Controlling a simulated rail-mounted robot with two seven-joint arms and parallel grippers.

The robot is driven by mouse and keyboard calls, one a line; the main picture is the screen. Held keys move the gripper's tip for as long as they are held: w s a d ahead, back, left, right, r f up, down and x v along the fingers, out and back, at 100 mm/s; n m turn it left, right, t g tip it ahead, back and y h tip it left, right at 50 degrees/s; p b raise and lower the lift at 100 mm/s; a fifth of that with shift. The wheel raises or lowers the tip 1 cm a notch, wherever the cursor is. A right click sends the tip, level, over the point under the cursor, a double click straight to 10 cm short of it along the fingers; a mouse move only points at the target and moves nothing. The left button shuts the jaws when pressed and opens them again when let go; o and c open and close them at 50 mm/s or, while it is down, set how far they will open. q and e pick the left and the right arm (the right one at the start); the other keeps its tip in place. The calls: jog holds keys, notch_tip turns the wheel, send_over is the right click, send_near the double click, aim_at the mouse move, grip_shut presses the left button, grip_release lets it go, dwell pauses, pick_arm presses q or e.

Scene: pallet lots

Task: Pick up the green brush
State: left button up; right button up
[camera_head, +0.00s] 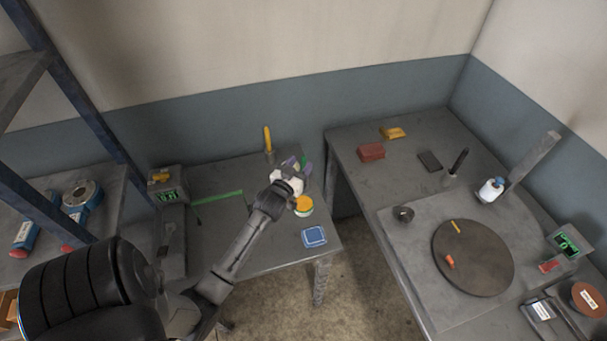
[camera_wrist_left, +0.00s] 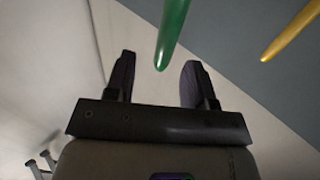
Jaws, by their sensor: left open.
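The green brush shows as a tapered green handle (camera_wrist_left: 173,32) at the top of the left wrist view, ahead of and between my finger lines. In the head view a bit of green (camera_head: 308,169) shows right beside my left gripper (camera_head: 298,163); the rest is hidden by the gripper. My left gripper is open, its two dark fingers apart (camera_wrist_left: 156,85) with nothing seen gripped between them. I cannot tell whether a finger touches the brush. My right gripper is not in view.
A yellow-handled tool (camera_head: 267,138) stands upright behind the gripper. A yellow-topped round tin (camera_head: 303,206) and a blue box (camera_head: 314,237) are near the front. A thin green strip (camera_head: 217,196) lies left. The right table holds a dark turntable (camera_head: 485,258).

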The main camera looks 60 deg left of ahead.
pick_arm(q)
jog(key=shift+f+b+x, duration=0.1)
jog(key=shift+b+x, duration=0.05)
jog(key=shift+x, duration=1.1)
jog(key=shift+f+b+x, duration=0.15)
jog(key=shift+x, duration=1.1)
jog(key=shift+a, duration=0.1)
jog(key=shift+c, duration=0.3)
grip_shut()
